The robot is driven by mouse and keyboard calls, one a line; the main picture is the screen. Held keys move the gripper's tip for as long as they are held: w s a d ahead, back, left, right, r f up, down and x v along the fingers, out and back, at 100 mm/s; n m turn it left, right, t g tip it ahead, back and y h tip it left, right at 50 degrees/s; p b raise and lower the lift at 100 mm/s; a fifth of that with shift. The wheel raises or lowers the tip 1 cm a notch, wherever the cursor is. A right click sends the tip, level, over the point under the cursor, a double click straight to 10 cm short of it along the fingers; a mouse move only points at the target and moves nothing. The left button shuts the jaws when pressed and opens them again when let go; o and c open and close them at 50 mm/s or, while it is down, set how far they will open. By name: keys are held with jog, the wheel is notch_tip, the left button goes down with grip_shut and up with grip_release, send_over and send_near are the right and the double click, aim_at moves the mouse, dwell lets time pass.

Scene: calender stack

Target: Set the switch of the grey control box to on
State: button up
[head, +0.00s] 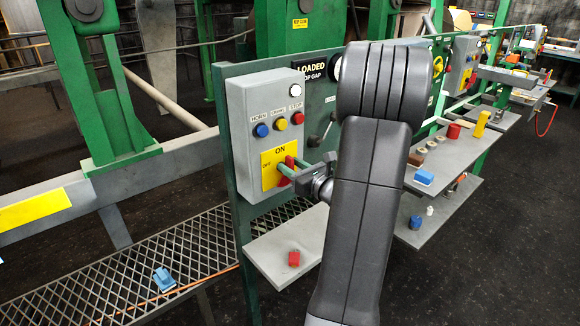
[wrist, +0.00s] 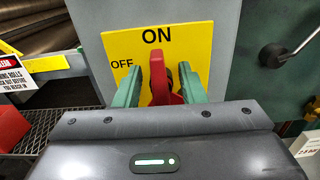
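The grey control box (head: 262,140) is mounted on a green panel left of my arm in the head view. Its yellow plate (head: 268,155) reads ON at the top and OFF at the left; the plate also fills the middle of the wrist view (wrist: 197,42). The red switch handle (wrist: 163,93) stands in front of the plate, between the green fingers of my gripper (wrist: 160,85). A gap shows left of the handle; it is close to the right finger, and contact is unclear. In the head view my gripper (head: 289,172) partly hides the switch.
Blue, yellow and red buttons (head: 281,124) sit above the plate. A black-knobbed lever (wrist: 272,55) is to the right. A mesh walkway (head: 130,285) runs at lower left.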

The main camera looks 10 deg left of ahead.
jog(key=b+v, duration=0.2)
jog(key=v, duration=1)
jog(key=shift+s+d, duration=0.3)
jog(key=p+x, duration=0.2)
jog(key=x, duration=1.2)
jog(key=shift+d, duration=0.1)
